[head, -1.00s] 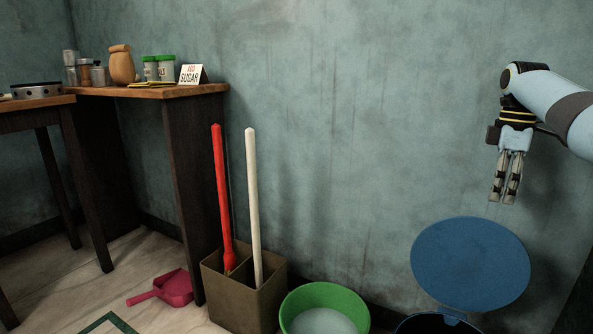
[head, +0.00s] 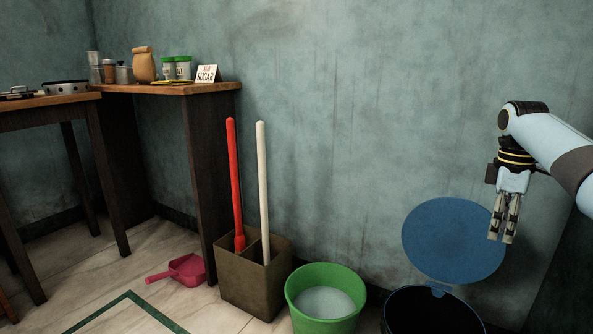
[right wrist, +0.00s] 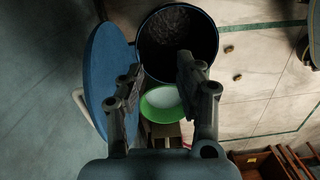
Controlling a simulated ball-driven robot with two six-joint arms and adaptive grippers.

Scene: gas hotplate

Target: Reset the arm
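My right gripper (head: 501,240) hangs fingers down at the right of the head view, in front of the wall and beside the raised blue lid (head: 446,240). Its two fingers stand apart with nothing between them in the right wrist view (right wrist: 160,68). In that view it is above the round bin (right wrist: 178,43), whose dark inside shows between and beyond the fingertips. The lid (right wrist: 106,62) stands up at the left of the bin there. My left gripper is in neither view.
A green bucket (head: 296,300) and a brown box (head: 240,290) with red and white handles stand left of the bin (head: 395,325). A pink dustpan (head: 187,269) lies on the floor. A wooden table (head: 215,88) holds jars and a sugar sign (head: 208,74). Small bits (right wrist: 237,77) lie near the bin.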

